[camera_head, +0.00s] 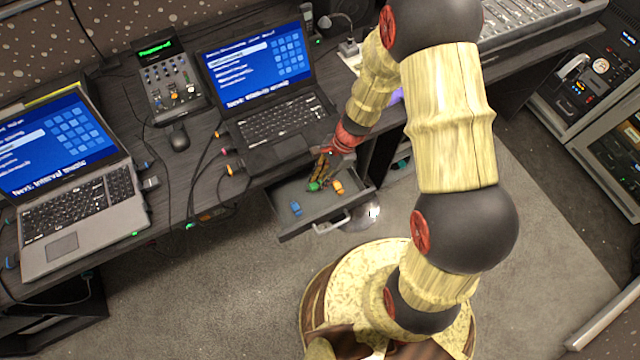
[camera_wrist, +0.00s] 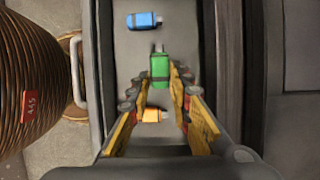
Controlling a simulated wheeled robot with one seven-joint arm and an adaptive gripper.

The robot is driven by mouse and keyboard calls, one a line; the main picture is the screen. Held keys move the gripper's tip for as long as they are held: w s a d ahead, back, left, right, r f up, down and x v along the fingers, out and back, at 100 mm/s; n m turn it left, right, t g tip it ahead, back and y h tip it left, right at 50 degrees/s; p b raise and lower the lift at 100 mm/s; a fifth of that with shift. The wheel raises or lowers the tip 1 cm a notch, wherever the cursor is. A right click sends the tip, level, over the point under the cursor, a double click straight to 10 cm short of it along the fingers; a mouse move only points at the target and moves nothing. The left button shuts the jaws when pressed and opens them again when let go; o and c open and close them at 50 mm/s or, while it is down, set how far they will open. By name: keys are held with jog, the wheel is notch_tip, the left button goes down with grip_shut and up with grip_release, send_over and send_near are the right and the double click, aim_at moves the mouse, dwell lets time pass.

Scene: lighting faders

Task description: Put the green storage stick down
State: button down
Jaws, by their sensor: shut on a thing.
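The green storage stick (camera_wrist: 160,70) is between the fingertips of my gripper (camera_wrist: 158,90) in the wrist view, with its metal plug end pointing away from my palm. My gripper is shut on it. In the head view the green stick (camera_head: 315,186) shows at the tips of my gripper (camera_head: 318,180), over the open drawer (camera_head: 272,205). Whether the stick touches the drawer floor I cannot tell.
A blue stick (camera_head: 296,208) and an orange stick (camera_head: 337,187) lie in the drawer; the wrist view shows the blue one (camera_wrist: 145,20) ahead and the orange one (camera_wrist: 152,114) between my fingers, lower down. A laptop (camera_head: 270,125) stands on the desk above. The drawer handle (camera_head: 332,222) faces the floor area.

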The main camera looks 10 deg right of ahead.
jog(key=shift+w+f+b, duration=0.15)
jog(key=shift+f+b, duration=0.85)
jog(key=shift+f, duration=0.75)
jog(key=shift+f, duration=0.1)
jog(key=shift+f, duration=0.25)
jog(key=c, duration=1.9)
grip_release()
jog(key=shift+r, duration=0.1)
